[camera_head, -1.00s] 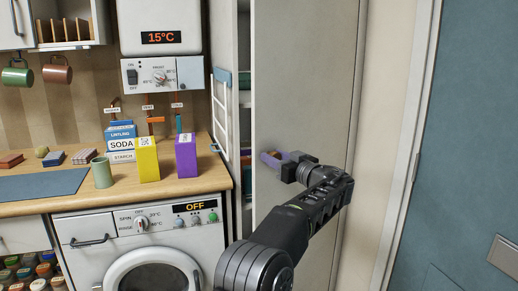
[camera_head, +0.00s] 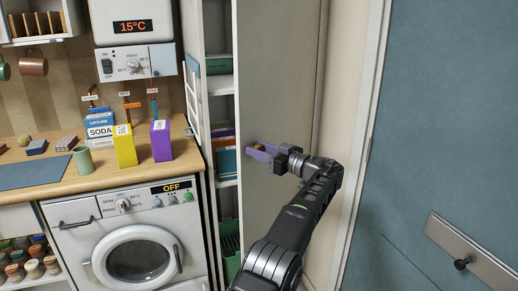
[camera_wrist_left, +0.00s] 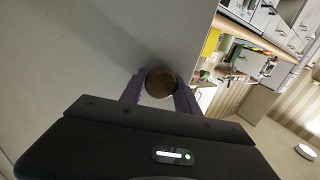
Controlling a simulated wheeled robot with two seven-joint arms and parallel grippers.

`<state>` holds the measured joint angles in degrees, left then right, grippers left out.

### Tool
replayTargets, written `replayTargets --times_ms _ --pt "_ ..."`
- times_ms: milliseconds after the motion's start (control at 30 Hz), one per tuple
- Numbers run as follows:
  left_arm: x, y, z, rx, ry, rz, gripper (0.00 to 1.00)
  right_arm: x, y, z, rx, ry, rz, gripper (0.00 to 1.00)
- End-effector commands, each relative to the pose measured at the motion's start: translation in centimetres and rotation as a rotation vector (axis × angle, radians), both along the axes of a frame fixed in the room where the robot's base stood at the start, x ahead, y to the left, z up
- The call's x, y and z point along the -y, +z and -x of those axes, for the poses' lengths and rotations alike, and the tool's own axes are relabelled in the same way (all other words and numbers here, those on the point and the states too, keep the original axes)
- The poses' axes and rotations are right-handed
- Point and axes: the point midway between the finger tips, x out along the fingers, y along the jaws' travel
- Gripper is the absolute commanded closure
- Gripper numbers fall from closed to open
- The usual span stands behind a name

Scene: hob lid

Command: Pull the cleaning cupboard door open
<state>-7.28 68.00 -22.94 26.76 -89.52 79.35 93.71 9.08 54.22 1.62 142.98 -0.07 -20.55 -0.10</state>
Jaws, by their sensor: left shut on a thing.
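The cleaning cupboard door (camera_head: 285,75) is a tall pale grey panel in the head view. It stands partly open, with shelves showing through the gap on its left. My left gripper (camera_head: 261,150) comes to the door face from the right and is shut on the round brown door knob (camera_head: 259,146). In the left wrist view the knob (camera_wrist_left: 160,81) sits between the two purple fingers of the left gripper (camera_wrist_left: 160,92). My right gripper is in neither view.
Cupboard shelves (camera_head: 223,136) hold boxes and a green crate (camera_head: 230,240). A washing machine (camera_head: 100,235) and a wooden counter (camera_head: 95,183) with a yellow box (camera_head: 124,147) and a purple box (camera_head: 161,141) stand left. A blue door (camera_head: 445,130) with a black knob is right.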

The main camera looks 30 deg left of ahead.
Motion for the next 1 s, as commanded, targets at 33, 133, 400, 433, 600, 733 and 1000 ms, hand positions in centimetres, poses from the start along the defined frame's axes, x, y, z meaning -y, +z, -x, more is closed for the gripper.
replayTargets --times_ms 33,133,400,433,600,733,1000 --pt "0.0 0.2 0.0 0.002 0.000 -0.004 1.00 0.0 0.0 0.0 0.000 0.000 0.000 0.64" --pt "0.0 0.2 0.0 0.002 0.000 -0.004 1.00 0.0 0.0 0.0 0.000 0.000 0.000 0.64" --pt "0.0 0.1 0.0 0.001 -0.001 -0.002 0.42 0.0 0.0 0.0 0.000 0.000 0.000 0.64" --pt "0.0 0.1 0.0 0.001 -0.001 -0.002 0.42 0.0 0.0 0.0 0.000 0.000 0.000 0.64" --pt "0.0 0.1 0.0 0.001 -0.001 -0.001 0.42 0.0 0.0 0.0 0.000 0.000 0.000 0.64" --pt "0.5 0.0 0.0 0.001 -0.003 -0.001 0.42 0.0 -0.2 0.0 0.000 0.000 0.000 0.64" --pt "3.8 0.0 0.4 0.000 -0.005 -0.004 0.42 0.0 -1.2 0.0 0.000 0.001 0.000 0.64"
